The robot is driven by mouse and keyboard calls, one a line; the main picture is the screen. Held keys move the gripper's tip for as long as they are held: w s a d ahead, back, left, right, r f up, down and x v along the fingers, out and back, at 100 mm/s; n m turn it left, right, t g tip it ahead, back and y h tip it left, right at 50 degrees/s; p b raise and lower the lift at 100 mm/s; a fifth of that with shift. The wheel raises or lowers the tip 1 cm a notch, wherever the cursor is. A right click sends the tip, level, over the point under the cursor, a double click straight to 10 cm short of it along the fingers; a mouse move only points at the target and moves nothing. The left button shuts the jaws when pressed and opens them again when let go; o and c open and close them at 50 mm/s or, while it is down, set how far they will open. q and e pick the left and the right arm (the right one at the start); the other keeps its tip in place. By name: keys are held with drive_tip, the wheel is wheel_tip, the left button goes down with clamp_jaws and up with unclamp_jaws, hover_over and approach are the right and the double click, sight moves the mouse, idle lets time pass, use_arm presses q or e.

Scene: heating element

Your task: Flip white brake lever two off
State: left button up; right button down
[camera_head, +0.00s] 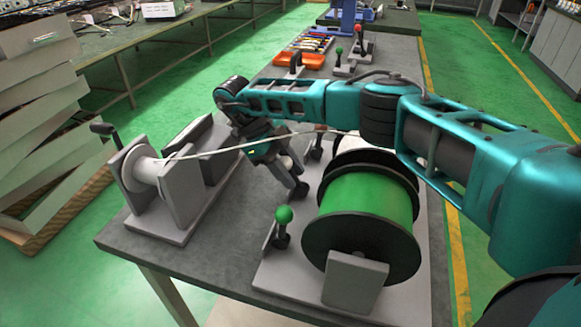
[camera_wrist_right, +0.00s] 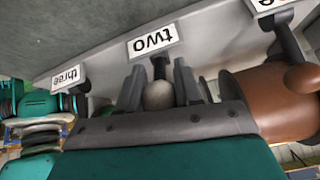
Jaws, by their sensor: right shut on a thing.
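The white ball knob of brake lever two (camera_wrist_right: 158,95) shows in the right wrist view, just below the upside-down label "two" (camera_wrist_right: 153,42). My right gripper (camera_wrist_right: 159,84) has one finger on each side of this knob and is shut on it. In the head view my right gripper (camera_head: 299,188) reaches down between the white-cable winder and the large green spool. The white lever is hidden there, so its tilt is hard to tell. My left gripper is not in view.
A brown cylinder (camera_wrist_right: 272,98) and label "three" (camera_wrist_right: 68,77) flank the knob.

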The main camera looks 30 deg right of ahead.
drive_tip(key=shift+w+a, duration=0.1)
drive_tip(key=c, duration=0.8)
unclamp_jaws()
drive_tip(key=shift+p+v, duration=1.1)
drive_tip(key=shift+v, duration=5.3)
